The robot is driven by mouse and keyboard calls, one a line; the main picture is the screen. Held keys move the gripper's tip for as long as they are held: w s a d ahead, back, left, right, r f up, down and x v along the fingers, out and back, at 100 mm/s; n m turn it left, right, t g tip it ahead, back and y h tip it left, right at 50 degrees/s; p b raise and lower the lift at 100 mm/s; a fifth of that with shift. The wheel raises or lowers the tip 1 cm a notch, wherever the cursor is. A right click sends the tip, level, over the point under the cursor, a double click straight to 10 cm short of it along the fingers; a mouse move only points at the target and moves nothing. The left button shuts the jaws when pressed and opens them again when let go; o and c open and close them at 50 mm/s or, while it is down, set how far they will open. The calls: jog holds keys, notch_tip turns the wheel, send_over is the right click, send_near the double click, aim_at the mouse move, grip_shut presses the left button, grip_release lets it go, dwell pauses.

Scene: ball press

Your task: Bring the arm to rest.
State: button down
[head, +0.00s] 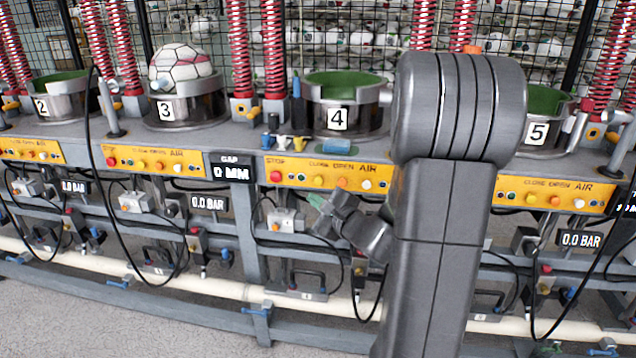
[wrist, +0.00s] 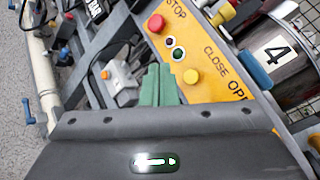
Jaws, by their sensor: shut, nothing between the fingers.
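My gripper (head: 318,203) shows in the head view at the end of my grey arm, in front of the press bench below station 4. Its green fingers (wrist: 160,86) show in the wrist view, side by side and closed with nothing between them. They point toward the orange control panel (wrist: 208,62) of station 4, with its red stop button (wrist: 156,23) and yellow button (wrist: 191,76). I cannot tell how far the fingertips are from the panel. My upper arm hides part of the bench between stations 4 and 5.
A white and red ball (head: 180,64) sits in press 3. Presses 2 (head: 62,78), 4 (head: 345,90) and 5 (head: 545,100) show green insides and no ball. A grey box with an orange button (head: 284,219) hangs below the panel. Hoses and pipes run under the bench.

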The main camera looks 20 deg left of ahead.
jog(key=shift+s+d+p, duration=0.25)
jog(key=shift+s+p, duration=0.3)
jog(key=shift+s, duration=0.4)
jog(key=shift+s+d+p, duration=0.2)
jog(key=shift+s+p, duration=0.3)
jog(key=shift+s, duration=0.4)
jog(key=w, duration=0.2)
jog(key=w+a+b, duration=0.1)
jog(key=w, duration=0.2)
jog(key=shift+w+a+f, duration=0.2)
jog(key=shift+w, duration=0.1)
